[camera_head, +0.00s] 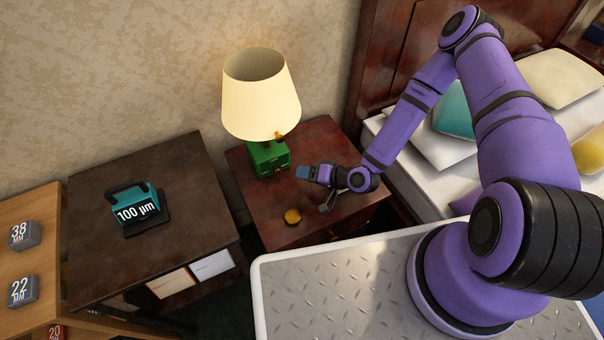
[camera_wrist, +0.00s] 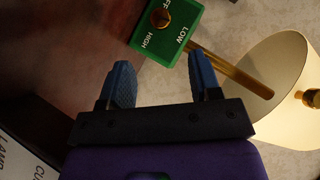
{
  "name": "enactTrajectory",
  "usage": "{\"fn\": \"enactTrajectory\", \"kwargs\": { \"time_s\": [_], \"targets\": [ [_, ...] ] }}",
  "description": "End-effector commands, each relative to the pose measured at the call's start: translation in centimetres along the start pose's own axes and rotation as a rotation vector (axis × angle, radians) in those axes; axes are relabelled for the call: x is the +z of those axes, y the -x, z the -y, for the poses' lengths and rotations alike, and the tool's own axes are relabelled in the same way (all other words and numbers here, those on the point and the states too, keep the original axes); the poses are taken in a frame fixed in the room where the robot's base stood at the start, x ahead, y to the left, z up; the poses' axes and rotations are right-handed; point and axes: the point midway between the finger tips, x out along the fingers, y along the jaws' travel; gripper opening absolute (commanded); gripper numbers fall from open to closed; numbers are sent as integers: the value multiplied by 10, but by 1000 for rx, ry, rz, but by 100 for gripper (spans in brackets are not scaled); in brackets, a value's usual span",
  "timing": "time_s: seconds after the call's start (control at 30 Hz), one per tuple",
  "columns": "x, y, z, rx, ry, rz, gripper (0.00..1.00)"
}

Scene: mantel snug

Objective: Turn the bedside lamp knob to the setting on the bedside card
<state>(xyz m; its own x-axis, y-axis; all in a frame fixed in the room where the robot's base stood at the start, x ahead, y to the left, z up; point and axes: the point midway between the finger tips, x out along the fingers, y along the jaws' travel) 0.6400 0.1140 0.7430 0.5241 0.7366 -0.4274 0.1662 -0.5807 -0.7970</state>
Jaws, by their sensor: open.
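The bedside lamp has a cream shade (camera_head: 262,95) and a green base (camera_head: 267,157) on the dark nightstand. In the wrist view the green base (camera_wrist: 180,40) shows the words OFF, LOW and HIGH around a brass knob (camera_wrist: 160,17). I cannot tell clearly which word the knob points to. My gripper (camera_head: 303,172) is just right of the base in the head view. In the wrist view my gripper (camera_wrist: 161,68) is open and empty, its fingers short of the knob. A white card (camera_wrist: 18,158) is cut off at lower left; its setting is not readable.
A brass round object (camera_head: 292,216) lies on the nightstand (camera_head: 265,200). The bed with pillows (camera_head: 563,80) is at right. A brass rod (camera_wrist: 235,72) runs from the base beside the right finger.

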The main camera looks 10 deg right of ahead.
Motion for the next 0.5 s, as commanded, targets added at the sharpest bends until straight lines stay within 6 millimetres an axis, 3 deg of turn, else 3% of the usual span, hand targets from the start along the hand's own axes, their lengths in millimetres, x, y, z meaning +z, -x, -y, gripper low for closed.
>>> {"fn": "enactTrajectory", "kwargs": {
  "time_s": [0.5],
  "targets": [
    [10,-5,0,44,25,33,58]
  ]
}}
